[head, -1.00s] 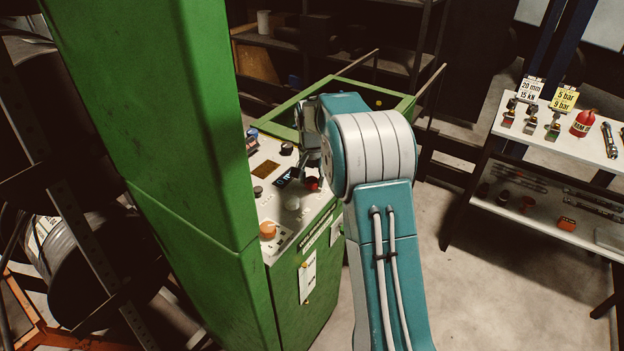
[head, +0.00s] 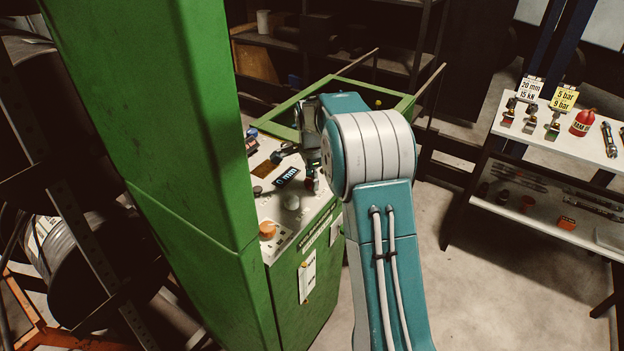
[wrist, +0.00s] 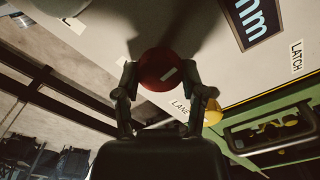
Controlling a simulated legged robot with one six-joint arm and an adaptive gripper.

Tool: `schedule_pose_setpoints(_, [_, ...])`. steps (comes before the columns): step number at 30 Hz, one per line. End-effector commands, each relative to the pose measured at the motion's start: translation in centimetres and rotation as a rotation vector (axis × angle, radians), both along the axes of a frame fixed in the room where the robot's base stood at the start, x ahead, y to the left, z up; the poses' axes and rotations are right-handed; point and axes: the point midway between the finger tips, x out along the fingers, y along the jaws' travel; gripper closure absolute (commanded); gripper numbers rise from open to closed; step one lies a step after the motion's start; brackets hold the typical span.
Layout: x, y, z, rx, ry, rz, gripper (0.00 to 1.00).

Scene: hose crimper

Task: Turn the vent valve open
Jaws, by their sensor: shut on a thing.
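A round red knob with a white mark (wrist: 158,70) sits on the pale sloping panel (wrist: 105,22) in the wrist view. My gripper (wrist: 160,75) is shut on it, one finger on each side. The white mark lies slanted in this view. In the head view my gripper (head: 299,166) is over the right part of the control panel, and most of the knob is hidden there. I cannot read a label naming the knob as the vent valve; one label beside it is partly covered by a finger.
A display reading 0 mm (head: 286,177), an orange knob (head: 267,230) and a grey knob (head: 291,202) are close by on the panel. A yellow part (wrist: 213,112) is near the right finger. The green machine column (head: 170,130) rises at left. A shelf (head: 560,140) stands right.

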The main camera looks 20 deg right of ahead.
Motion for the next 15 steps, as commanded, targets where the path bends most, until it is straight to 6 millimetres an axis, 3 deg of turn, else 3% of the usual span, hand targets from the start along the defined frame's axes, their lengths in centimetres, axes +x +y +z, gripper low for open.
schedule_pose_setpoints(15, [-0.04, 0.19, -0.36, 0.003, 0.005, -0.151, 0.94])
